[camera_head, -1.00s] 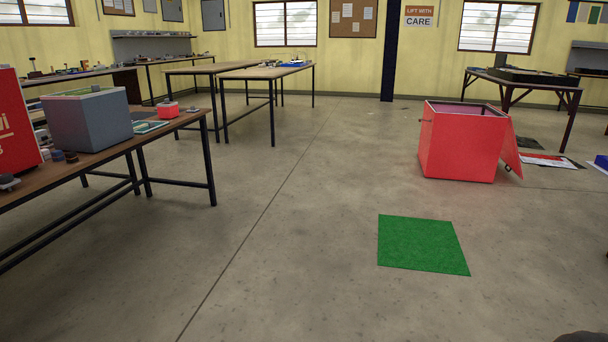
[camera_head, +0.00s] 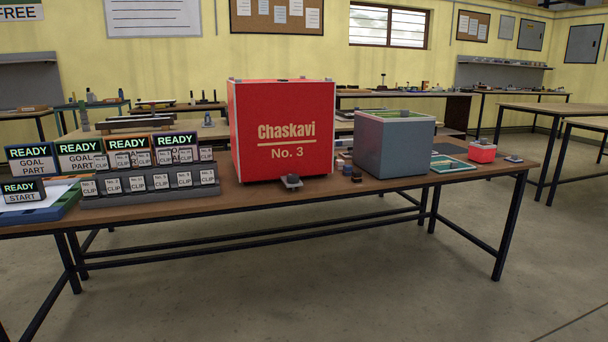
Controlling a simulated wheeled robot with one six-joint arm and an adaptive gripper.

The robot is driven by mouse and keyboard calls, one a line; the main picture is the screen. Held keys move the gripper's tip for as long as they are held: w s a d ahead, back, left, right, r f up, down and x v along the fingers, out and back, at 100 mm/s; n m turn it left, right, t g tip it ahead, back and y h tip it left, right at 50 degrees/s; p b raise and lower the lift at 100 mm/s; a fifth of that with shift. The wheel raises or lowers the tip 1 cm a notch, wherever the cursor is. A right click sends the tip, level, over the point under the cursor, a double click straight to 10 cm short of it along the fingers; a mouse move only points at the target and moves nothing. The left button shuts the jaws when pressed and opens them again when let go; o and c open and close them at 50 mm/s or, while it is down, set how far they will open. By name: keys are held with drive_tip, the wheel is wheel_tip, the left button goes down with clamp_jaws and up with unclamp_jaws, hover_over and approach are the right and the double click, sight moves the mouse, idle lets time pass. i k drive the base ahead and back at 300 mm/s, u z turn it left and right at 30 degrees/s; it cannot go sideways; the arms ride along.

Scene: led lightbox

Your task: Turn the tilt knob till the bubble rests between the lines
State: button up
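A red box (camera_head: 281,134) marked "Chaskavi No. 3" stands upright on the wooden workbench (camera_head: 352,188). A small grey piece with a dark knob-like top (camera_head: 291,181) sits at the bench's front edge, just before the box. I cannot tell whether it is the tilt knob. No bubble or pair of lines can be made out at this distance. My gripper is not in view.
A grey box (camera_head: 394,148) and a small red box (camera_head: 482,152) stand on the bench to the right. Racks of clip labels (camera_head: 150,183) and a tray (camera_head: 38,208) fill its left end. Open floor (camera_head: 400,285) lies in front.

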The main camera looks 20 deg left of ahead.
sight(291, 177)
drive_tip(key=u, duration=0.4)
drive_tip(key=i, duration=1)
drive_tip(key=u, duration=0.3)
